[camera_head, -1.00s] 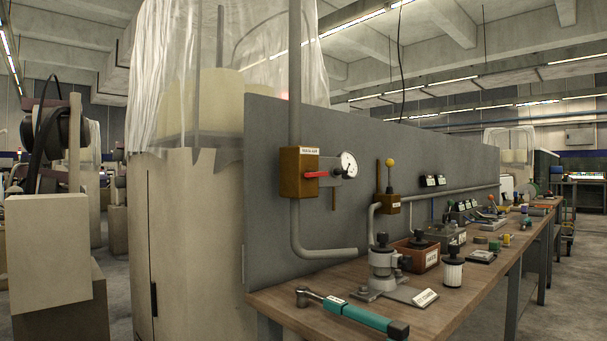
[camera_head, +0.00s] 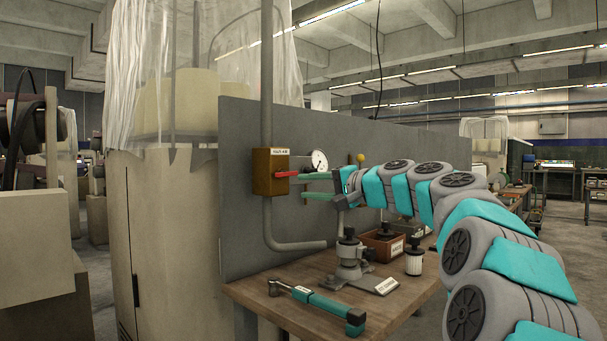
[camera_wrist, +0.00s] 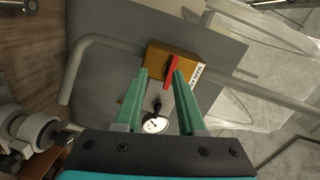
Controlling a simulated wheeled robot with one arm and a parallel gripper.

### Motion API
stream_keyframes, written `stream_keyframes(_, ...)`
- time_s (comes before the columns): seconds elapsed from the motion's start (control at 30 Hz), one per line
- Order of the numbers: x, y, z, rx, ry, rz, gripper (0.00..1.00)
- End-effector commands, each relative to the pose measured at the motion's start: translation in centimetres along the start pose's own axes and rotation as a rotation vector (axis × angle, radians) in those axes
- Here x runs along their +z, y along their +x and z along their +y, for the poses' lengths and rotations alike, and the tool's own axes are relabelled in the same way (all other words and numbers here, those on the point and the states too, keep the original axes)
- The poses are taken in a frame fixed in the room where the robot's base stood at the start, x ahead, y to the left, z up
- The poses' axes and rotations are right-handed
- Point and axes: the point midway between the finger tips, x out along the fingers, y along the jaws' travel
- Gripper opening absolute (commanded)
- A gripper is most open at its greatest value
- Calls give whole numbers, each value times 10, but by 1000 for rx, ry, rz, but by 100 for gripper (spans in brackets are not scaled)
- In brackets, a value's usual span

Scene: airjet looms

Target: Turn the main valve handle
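The main valve is an orange-brown box (camera_head: 264,172) on the grey panel, with a label on top and a pipe through it. Its red handle (camera_head: 287,174) sticks out to the right, roughly level. My gripper (camera_head: 303,187) has two green fingers spread apart, empty, close to the handle's outer end. In the wrist view the red handle (camera_wrist: 170,72) lies at the fingertips, nearer the right finger of my gripper (camera_wrist: 159,74). The valve box (camera_wrist: 188,66) is just beyond. I cannot tell whether a finger touches the handle.
A round gauge (camera_head: 319,160) sits right of the valve, close to my fingers; it also shows between them in the wrist view (camera_wrist: 155,124). Below, the wooden bench (camera_head: 262,284) holds a torque wrench (camera_head: 318,304), a metal fixture (camera_head: 350,262) and a brown bin (camera_head: 378,246).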

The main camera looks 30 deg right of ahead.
Motion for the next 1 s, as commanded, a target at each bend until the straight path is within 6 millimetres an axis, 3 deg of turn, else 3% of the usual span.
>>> stream_keyframes(0.03, -15, -5, -5, -20, 7, 24, 39)
stream_keyframes(0.1, -27, -11, -11, -41, 12, 45, 39)
stream_keyframes(0.27, -34, -11, -16, -56, 14, 58, 39)
stream_keyframes(1.0, -37, 65, -19, -51, 14, 57, 39)
